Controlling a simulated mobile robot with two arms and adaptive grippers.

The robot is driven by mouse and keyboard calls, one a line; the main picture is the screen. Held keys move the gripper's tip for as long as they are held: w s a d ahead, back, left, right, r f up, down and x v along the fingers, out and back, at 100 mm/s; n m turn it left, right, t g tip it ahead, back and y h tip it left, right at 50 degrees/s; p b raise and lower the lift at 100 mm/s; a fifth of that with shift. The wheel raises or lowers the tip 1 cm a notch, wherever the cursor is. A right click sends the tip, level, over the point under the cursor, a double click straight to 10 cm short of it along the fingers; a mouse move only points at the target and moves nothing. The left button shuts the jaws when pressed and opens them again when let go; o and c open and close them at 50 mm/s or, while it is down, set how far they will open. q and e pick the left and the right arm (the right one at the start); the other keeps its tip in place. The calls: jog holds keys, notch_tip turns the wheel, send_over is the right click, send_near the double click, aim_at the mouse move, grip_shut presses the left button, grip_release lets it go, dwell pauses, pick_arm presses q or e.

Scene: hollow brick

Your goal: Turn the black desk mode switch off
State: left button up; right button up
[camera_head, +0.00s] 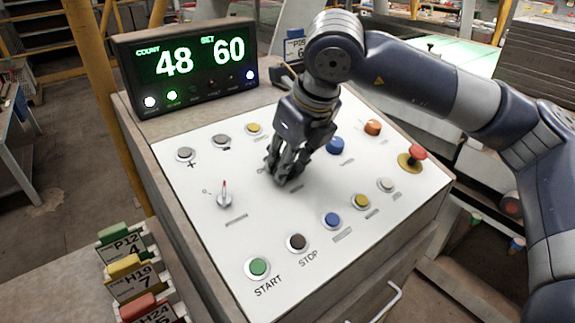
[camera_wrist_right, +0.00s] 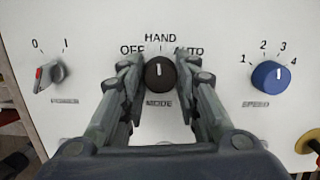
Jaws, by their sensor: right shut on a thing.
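The black desk mode switch (camera_wrist_right: 160,73) is a round knob on the white panel, labelled OFF, HAND and AUTO, with MODE below it. Its white pointer mark points straight up toward HAND. My right gripper (camera_wrist_right: 160,80) has one finger on each side of the knob and is shut on it. In the head view my right gripper (camera_head: 286,172) reaches down onto the middle of the panel and hides the knob. My left gripper is not in view.
A red-tipped power switch (camera_wrist_right: 48,76) is left of the knob and a blue speed knob (camera_wrist_right: 271,76) is right. The white panel (camera_head: 300,225) also has several push buttons and a red mushroom button (camera_head: 417,152). A display (camera_head: 185,65) reading 48 and 60 stands behind.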

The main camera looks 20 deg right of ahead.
jog(key=n+b, duration=0.2)
jog(key=n, duration=0.1)
jog(key=shift+f+n, duration=0.15)
jog(key=shift+n, duration=0.15)
jog(key=shift+n+g+b, duration=0.3)
jog(key=shift+n+b, duration=0.3)
jog(key=shift+n, duration=0.6)
jog(key=shift+r+n+y, duration=0.2)
jog(key=shift+n+y, duration=0.2)
jog(key=shift+n, duration=0.8)
jog(key=o, duration=1.1)
jog(key=shift+w, duration=0.1)
jog(key=shift+c, duration=0.2)
